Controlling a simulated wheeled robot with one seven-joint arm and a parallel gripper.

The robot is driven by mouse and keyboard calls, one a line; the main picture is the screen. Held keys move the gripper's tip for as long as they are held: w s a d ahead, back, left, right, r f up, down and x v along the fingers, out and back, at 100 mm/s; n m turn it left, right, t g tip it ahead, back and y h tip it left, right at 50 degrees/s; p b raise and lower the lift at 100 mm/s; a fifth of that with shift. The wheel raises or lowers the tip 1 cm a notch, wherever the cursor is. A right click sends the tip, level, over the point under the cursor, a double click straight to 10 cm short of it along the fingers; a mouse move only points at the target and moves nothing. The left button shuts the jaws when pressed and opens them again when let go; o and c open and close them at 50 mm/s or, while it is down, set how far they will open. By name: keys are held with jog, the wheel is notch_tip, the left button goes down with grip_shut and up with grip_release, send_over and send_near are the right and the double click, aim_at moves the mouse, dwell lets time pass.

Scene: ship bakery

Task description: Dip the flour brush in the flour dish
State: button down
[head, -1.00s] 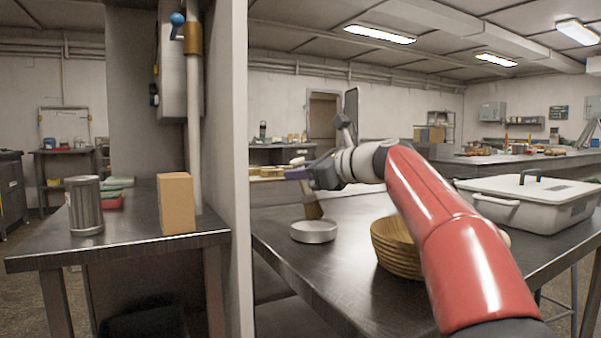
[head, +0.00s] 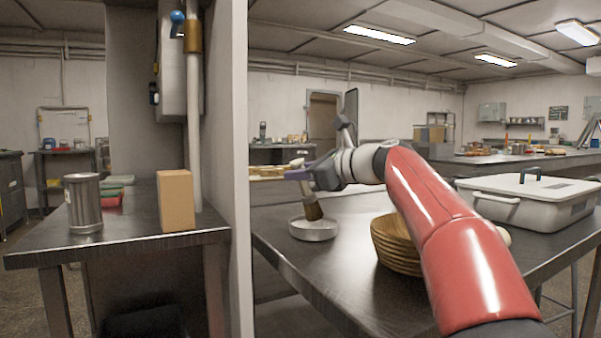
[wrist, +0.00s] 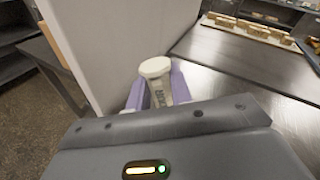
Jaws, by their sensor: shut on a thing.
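The flour brush (head: 314,211) hangs bristles down from my gripper (head: 306,174), over the flour dish. The flour dish (head: 313,235) is a shallow round metal dish on the steel table. The bristle tips appear at the height of the dish rim or just inside it; I cannot tell whether they touch the bottom. The dish is hidden in the wrist view.
A stack of woven baskets (head: 392,247) stands right of the dish, partly behind my red arm. A white lidded box (head: 527,204) stands farther right. A grey post (head: 236,170) rises left of the dish. The tabletop (head: 340,275) in front of the dish is clear.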

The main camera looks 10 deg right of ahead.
jog(key=shift+f, duration=0.65)
dwell(1.4)
notch_tip(320, 180, up, 7)
jog(key=p, duration=0.7)
jog(key=shift+r+p, duration=0.2)
jog(key=shift+p, duration=0.1)
jog(key=shift+f, duration=0.1)
